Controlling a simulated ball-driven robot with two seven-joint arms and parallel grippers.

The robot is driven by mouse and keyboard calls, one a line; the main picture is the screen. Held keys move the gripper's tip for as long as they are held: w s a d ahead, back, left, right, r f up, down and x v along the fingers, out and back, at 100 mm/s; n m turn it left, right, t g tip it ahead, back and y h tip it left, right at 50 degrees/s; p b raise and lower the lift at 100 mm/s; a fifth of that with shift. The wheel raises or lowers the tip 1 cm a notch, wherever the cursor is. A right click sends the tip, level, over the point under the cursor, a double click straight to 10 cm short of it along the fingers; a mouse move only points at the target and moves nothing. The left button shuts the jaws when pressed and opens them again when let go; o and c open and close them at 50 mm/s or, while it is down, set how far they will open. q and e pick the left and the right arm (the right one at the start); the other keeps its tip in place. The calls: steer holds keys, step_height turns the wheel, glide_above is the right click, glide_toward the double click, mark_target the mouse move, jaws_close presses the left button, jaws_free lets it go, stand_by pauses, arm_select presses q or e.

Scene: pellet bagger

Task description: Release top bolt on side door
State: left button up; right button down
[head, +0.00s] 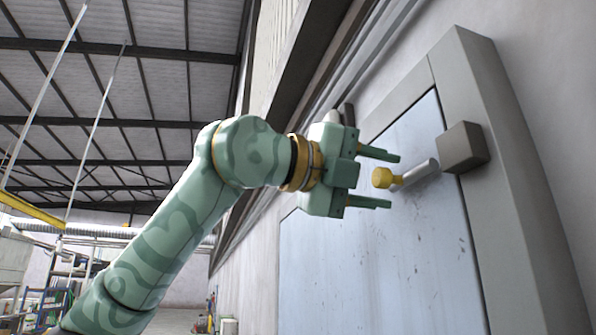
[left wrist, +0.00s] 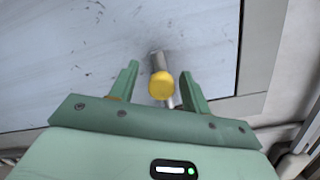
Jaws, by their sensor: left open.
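The side door (head: 330,260) is a pale blue-grey panel in a grey frame (head: 505,190). Near its top right corner is the top bolt, a metal rod (head: 420,173) with a yellow knob (head: 382,178). The rod's right end meets a brown-grey block (head: 463,147) on the frame. My left gripper (head: 383,178) is open, its two green fingers pointing at the bolt. In the left wrist view the yellow knob (left wrist: 161,86) shows between the open fingers (left wrist: 160,80), nearer the right one. I cannot tell whether a finger touches it. My right gripper is not in view.
A grey wall (head: 255,265) runs along the door's left side, with a long ledge above. Shelving (head: 62,280) and a yellow beam (head: 30,210) stand far off at lower left. The space left of my arm is open.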

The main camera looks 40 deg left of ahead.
arm_select(q)
steer(key=b+v, duration=0.3)
steer(key=v, duration=1.1)
steer(key=shift+a+b, duration=0.35)
steer(key=shift+s+f, duration=0.1)
